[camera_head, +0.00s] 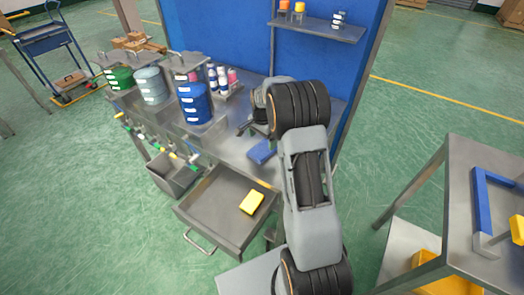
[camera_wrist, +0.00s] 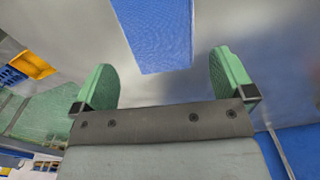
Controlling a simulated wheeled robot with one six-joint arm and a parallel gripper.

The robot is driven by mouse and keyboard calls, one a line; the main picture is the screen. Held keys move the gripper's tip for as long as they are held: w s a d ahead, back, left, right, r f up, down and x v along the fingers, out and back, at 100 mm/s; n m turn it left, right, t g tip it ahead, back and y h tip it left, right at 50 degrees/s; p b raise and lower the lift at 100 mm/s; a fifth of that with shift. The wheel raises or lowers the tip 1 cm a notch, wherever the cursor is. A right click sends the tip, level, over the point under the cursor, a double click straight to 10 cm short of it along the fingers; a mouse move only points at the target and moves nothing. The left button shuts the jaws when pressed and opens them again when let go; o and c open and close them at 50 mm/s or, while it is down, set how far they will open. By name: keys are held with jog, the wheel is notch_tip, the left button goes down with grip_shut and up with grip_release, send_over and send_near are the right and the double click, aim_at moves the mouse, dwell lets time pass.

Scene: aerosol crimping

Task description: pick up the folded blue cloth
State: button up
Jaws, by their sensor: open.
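The folded blue cloth (camera_head: 262,151) lies flat on the grey metal bench, just left of my arm in the head view. In the wrist view the blue cloth (camera_wrist: 158,35) lies ahead of and between the fingers, cut off by the top edge. My gripper (camera_wrist: 162,82) is open and empty, with green fingertips spread wider than the visible part of the cloth. The fingers appear apart from the cloth.
An open drawer (camera_head: 222,207) with a yellow item (camera_head: 251,202) juts out below the bench (camera_head: 232,146). Blue (camera_head: 195,105), grey and green drums stand at the left, near several small bottles (camera_head: 222,78). A blue panel (camera_head: 235,30) rises behind. A steel table (camera_head: 465,205) stands at right.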

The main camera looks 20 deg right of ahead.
aim_at(262, 148)
jog(key=shift+f+p, duration=0.45)
jog(key=shift+f, duration=2.35)
jog(key=c, duration=0.7)
